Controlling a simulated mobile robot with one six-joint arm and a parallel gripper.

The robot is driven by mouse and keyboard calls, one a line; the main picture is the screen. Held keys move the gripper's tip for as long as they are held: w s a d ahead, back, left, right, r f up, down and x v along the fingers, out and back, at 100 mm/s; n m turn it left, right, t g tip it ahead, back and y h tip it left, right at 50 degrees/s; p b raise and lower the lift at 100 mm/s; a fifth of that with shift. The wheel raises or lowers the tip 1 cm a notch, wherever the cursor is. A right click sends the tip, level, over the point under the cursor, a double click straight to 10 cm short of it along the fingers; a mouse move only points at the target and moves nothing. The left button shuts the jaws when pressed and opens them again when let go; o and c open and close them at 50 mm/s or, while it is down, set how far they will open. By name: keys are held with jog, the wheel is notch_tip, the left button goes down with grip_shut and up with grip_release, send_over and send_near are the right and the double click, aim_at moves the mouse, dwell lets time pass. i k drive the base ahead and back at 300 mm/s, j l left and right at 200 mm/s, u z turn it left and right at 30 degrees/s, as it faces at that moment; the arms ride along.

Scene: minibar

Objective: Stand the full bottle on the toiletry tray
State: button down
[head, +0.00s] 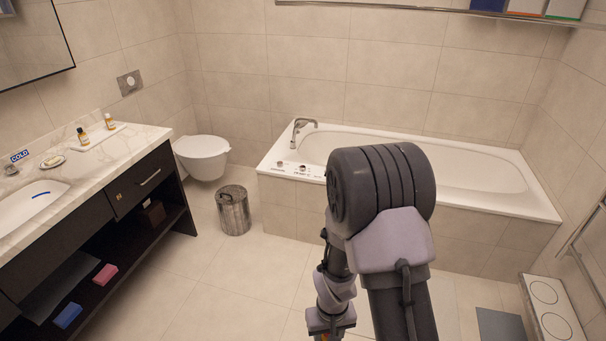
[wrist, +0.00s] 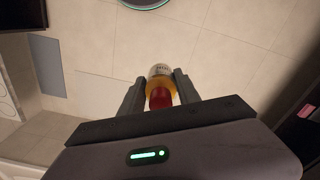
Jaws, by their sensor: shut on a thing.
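In the wrist view, my gripper (wrist: 159,80) is shut on a small bottle (wrist: 161,83) with a red cap, amber contents and a pale label. The cap points toward the wrist camera, and the bottle is held clear of the floor. How full it is cannot be told. The white toiletry tray (head: 93,140) lies on the marble vanity top at the left of the head view. My gripper is well to the right of the tray.
The vanity counter (head: 143,138) has a soap dish (head: 53,161) and a basin (head: 30,203). A metal bin (head: 234,211) and toilet (head: 203,156) stand beyond it. The bathtub (head: 465,175) is at the back. Floor (head: 215,285) between vanity and arm is clear.

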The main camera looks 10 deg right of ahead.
aim_at(100, 136)
jog(key=i+u, duration=0.15)
jog(key=i, duration=0.3)
jog(key=i+u, duration=0.2)
jog(key=i, duration=0.3)
jog(key=i+u, duration=0.15)
jog(key=i, duration=0.3)
jog(key=i+l+u, duration=0.15)
jog(key=i, duration=0.35)
jog(key=i+l+u, duration=0.2)
jog(key=i, duration=0.25)
jog(key=i+l+u, duration=0.15)
jog(key=i, duration=0.3)
